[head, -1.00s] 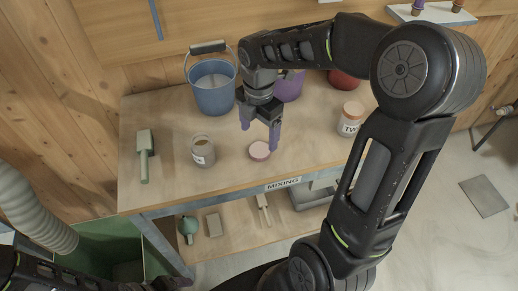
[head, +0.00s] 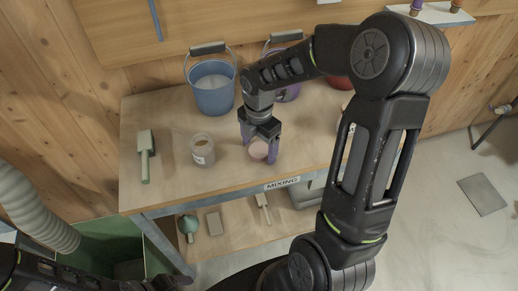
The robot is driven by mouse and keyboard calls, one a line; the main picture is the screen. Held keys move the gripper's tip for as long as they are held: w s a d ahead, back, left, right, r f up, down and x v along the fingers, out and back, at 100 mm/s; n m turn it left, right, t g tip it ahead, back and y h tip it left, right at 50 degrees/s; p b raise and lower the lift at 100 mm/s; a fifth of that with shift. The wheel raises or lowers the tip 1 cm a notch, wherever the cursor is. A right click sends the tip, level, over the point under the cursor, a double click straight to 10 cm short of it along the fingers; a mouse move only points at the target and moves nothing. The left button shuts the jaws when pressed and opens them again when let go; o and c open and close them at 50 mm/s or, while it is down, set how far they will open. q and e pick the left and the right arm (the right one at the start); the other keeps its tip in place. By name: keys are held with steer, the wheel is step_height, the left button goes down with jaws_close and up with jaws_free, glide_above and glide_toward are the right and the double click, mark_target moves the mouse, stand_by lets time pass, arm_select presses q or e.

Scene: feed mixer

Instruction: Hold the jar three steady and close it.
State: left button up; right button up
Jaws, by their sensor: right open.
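An open glass jar (head: 202,152) with a pale label stands upright on the bench, with brownish contents and no lid on it. The label is too small to read, so I cannot confirm that it is jar three. A round pink lid (head: 259,150) lies to the right of the jar. My right gripper (head: 258,144) is open, pointing down, with its purple fingers on either side of the lid; I cannot tell whether they touch it. My left arm (head: 100,284) shows only along the bottom edge, and its finger state is not clear.
A second jar is mostly hidden by my arm. The front left of the bench is clear.

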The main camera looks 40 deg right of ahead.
mark_target(259, 150)
stand_by(0.5)
steer(key=c, duration=1.4)
steer(key=shift+r, duration=0.15)
step_height(259, 150, up, 10)
steer(key=shift+b, duration=0.45)
